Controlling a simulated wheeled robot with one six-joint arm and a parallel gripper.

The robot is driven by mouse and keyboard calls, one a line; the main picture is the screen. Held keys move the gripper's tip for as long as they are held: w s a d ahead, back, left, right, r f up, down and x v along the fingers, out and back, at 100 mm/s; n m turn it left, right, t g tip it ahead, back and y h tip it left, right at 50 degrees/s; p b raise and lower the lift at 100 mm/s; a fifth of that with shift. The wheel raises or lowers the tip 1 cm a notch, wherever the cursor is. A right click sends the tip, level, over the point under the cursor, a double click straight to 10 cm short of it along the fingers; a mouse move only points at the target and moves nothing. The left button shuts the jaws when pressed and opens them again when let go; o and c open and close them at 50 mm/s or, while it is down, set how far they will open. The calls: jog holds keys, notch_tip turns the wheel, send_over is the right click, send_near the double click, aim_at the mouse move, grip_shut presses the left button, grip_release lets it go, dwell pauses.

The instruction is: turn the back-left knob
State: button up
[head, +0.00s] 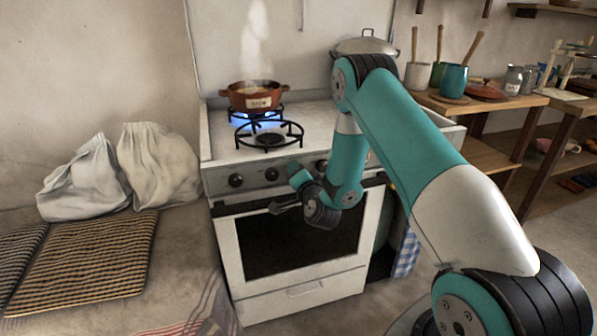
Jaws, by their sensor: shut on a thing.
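The stove front carries a row of dark knobs: one at the far left (235,180), one beside it (271,174) and one further right (321,165). My arm may hide others. A blue flame (257,122) burns under a steaming brown pot (254,96) on the back-left burner. The front-left burner (270,139) is bare and shows no flame.
A lidded grey pot (366,45) stands at the stove's back right, partly behind my arm. White sacks (160,165) and a striped mat (88,260) lie on the left ledge. A wooden counter (484,101) with mugs and utensils is at right.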

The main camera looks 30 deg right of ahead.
jog(key=shift+s+f, duration=0.1)
dwell(0.3)
jog(key=o, duration=0.9)
jog(key=shift+o, duration=0.2)
